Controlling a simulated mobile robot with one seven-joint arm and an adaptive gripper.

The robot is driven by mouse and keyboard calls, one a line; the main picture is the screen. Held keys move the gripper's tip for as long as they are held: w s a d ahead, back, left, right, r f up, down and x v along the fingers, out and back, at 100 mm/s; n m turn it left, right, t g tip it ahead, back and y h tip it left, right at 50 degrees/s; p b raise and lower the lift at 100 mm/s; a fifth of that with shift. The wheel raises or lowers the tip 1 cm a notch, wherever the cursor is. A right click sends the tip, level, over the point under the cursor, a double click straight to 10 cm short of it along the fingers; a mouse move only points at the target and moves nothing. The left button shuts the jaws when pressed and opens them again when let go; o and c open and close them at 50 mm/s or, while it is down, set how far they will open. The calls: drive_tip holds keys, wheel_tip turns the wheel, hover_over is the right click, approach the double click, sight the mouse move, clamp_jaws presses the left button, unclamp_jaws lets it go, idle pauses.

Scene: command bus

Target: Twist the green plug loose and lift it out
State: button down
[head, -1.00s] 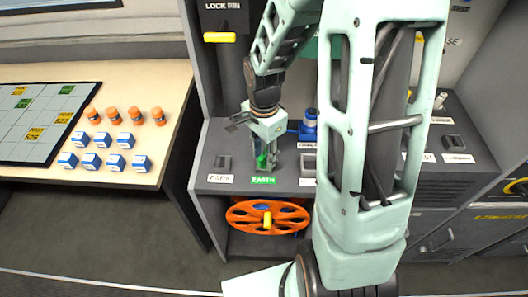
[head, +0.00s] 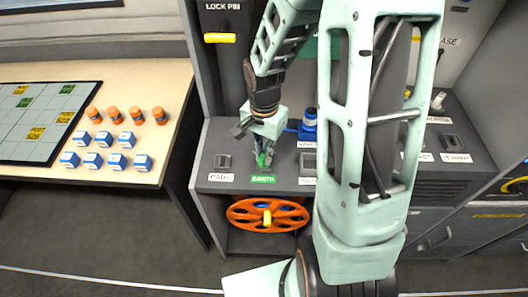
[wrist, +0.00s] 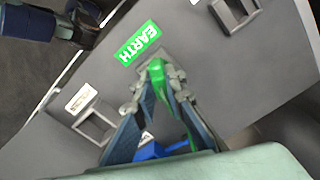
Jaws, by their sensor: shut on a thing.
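The green plug (head: 262,160) stands at the green EARTH label (head: 263,179) on the grey console (head: 215,135) in the head view. My gripper (head: 263,163) points down over it with its fingers around the plug. In the wrist view my gripper (wrist: 157,75) is shut on the green plug (wrist: 157,68), just below the EARTH label (wrist: 139,43). The plug's lower end and its seat are mostly hidden by the fingers, so I cannot tell whether it is still seated.
An empty-looking socket (head: 222,162) lies to the left and another (head: 308,163) to the right. An orange wheel (head: 268,216) sits below the console front. A side table (head: 158,88) holds orange and blue-white pieces.

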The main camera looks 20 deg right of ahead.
drive_tip(key=shift+r+n+p, duration=0.1)
drive_tip(key=shift+n+p, duration=0.3)
drive_tip(key=shift+n, duration=1.6)
drive_tip(key=shift+n+p, duration=0.5)
drive_tip(key=shift+n, duration=0.5)
drive_tip(key=shift+r+p, duration=0.85)
drive_tip(key=shift+r, duration=0.15)
drive_tip(key=shift+r+p, duration=2.3)
drive_tip(key=shift+r, duration=0.65)
